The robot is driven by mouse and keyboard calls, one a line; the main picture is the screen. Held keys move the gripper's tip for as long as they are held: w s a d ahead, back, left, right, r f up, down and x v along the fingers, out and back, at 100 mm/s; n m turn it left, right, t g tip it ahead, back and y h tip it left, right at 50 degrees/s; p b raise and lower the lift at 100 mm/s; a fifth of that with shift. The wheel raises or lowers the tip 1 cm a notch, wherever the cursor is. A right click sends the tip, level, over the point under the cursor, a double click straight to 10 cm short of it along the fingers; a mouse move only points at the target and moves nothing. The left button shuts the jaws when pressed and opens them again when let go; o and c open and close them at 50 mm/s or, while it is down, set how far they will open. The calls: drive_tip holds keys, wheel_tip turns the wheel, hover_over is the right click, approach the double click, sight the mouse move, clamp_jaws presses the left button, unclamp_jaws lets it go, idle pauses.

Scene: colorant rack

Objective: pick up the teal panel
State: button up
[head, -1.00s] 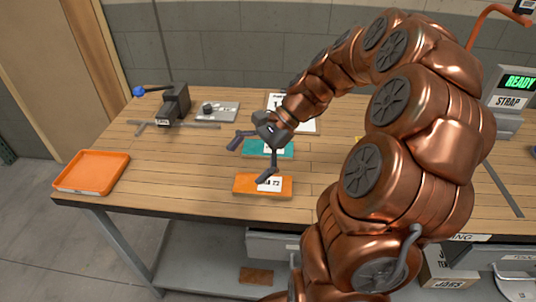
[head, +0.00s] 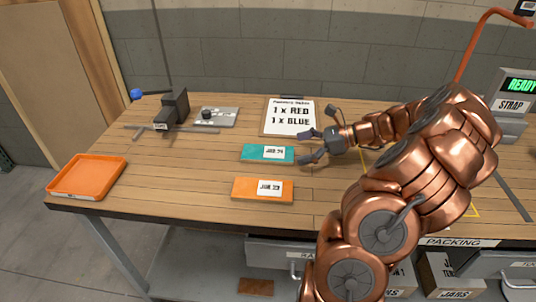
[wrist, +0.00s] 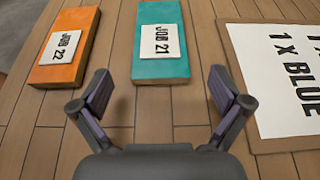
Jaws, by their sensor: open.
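The teal panel (head: 254,154) lies flat on the wooden table, with a white label that reads JOB 21 in the wrist view, where the panel (wrist: 160,68) is top centre. My gripper (head: 304,147) is open and empty, just right of the panel's right end in the head view. In the wrist view my gripper's fingers (wrist: 165,92) are spread wider than the panel, with its near end ahead of and roughly between them. They appear apart from it.
An orange panel (head: 248,195) labelled JOB 22 lies in front of the teal one. A clipboard (head: 290,131) reading 1 x RED, 1 x BLUE lies behind. An orange tray (head: 60,189) is at the left corner; a dark clamp tool (head: 174,107) stands at the back left.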

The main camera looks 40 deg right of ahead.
sight(281, 152)
drive_tip(key=shift+p+x, duration=0.3)
drive_tip(key=shift+x, duration=2.25)
drive_tip(key=shift+r, duration=0.1)
drive_tip(key=c, duration=1.2)
drive_tip(key=shift+c, duration=0.2)
